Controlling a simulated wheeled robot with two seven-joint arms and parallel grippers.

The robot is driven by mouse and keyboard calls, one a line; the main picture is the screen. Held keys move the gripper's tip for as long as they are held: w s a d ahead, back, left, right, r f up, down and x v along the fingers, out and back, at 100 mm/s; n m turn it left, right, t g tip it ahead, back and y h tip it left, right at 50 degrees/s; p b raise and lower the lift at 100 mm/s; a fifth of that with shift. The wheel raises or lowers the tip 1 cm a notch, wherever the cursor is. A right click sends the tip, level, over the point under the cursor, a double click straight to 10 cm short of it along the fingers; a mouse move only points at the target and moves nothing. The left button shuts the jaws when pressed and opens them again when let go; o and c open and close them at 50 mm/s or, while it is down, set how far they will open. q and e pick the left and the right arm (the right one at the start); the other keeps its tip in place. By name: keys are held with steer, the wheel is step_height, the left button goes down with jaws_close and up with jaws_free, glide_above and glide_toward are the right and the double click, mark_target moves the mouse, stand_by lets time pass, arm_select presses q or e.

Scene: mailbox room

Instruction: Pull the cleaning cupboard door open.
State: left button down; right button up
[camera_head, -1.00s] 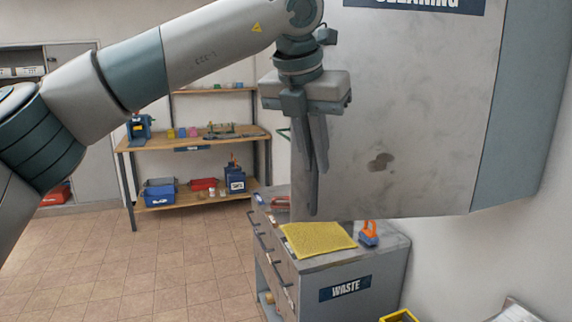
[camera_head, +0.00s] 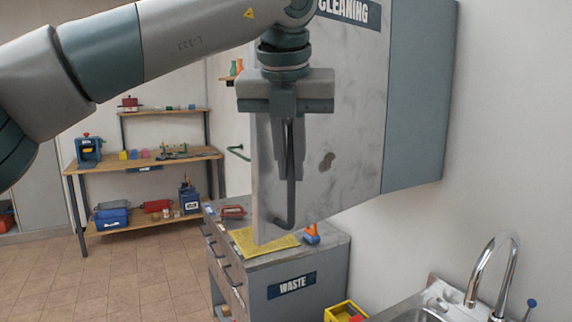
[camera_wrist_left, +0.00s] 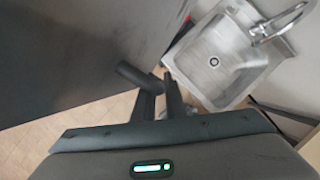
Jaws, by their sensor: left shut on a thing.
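The cleaning cupboard door (camera_head: 345,110) is a grey, smudged panel under a blue label reading CLEANING, in the head view. Its lower edge slants down toward its left, handle-side edge. The teal cupboard side (camera_head: 420,100) meets it at the right. The inside does not show, and I cannot tell how wide any gap is. The dark bar handle (camera_head: 290,205) runs upright near the door's left edge. My left gripper (camera_head: 289,172) points down and is shut on the handle. In the left wrist view, its fingers (camera_wrist_left: 160,98) meet the handle (camera_wrist_left: 137,76) beside the dark door. My right gripper is not in view.
Below the door stands a grey WASTE cabinet (camera_head: 292,286) with a yellow cloth (camera_head: 262,241) on top. A steel sink (camera_wrist_left: 215,58) with a tall tap (camera_head: 483,268) is at the right. A wooden workbench (camera_head: 150,163) stands at the back left. Floor at the left is clear.

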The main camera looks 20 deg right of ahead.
arm_select(q)
steer(key=shift+w, duration=0.1)
steer(key=c, duration=1.8)
jaws_free()
steer(key=shift+d, duration=0.1)
